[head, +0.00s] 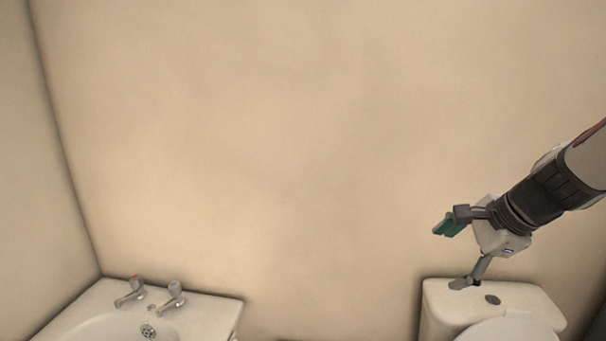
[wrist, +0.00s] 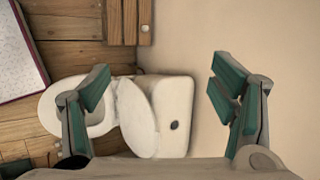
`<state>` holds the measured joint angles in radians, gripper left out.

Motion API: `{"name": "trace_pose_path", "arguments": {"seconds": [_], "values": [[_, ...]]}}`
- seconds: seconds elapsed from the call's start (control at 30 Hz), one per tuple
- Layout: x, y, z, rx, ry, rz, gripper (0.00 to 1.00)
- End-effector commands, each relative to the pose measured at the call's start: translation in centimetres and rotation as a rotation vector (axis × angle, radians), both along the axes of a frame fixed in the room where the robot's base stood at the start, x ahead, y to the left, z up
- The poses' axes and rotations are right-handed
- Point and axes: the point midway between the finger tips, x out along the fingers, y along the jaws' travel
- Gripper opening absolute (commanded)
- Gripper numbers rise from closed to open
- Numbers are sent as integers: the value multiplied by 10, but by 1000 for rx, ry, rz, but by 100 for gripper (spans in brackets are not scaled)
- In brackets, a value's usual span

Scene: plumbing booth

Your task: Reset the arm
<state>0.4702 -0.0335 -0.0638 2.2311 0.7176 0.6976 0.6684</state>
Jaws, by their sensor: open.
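My gripper (head: 454,252) is at the right of the head view, in front of the back wall and above the toilet. Its fingers are spread wide with nothing between them. In the wrist view my gripper (wrist: 160,112) shows a green-padded finger on each side, open and empty. The toilet (head: 505,305) stands at the lower right of the head view, with a round button on its cistern top. It also shows between the fingers in the wrist view (wrist: 150,118), some way off, and the left finger covers part of its bowl.
A white basin (head: 205,312) with two taps (head: 172,297) stands at the lower left. The beige wall (head: 250,150) is bare between basin and gripper. The wrist view shows a wooden floor (wrist: 75,62), a wooden board (wrist: 128,20) and a red-edged panel (wrist: 18,55).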

Motion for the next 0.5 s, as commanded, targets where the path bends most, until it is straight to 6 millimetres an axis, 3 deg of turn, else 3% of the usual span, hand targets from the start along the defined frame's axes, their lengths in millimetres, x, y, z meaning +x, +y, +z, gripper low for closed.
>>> {"name": "trace_pose_path", "arguments": {"seconds": [0.03, 0.2, 0.33, 0.5], "values": [[-14, 25, 12, -65, -13, 133, 78], [-70, 84, 31, -293, -34, 568, 78], [-118, 111, 37, -476, -47, 885, 78], [-173, 124, 38, -703, -52, 1240, 78]]}}
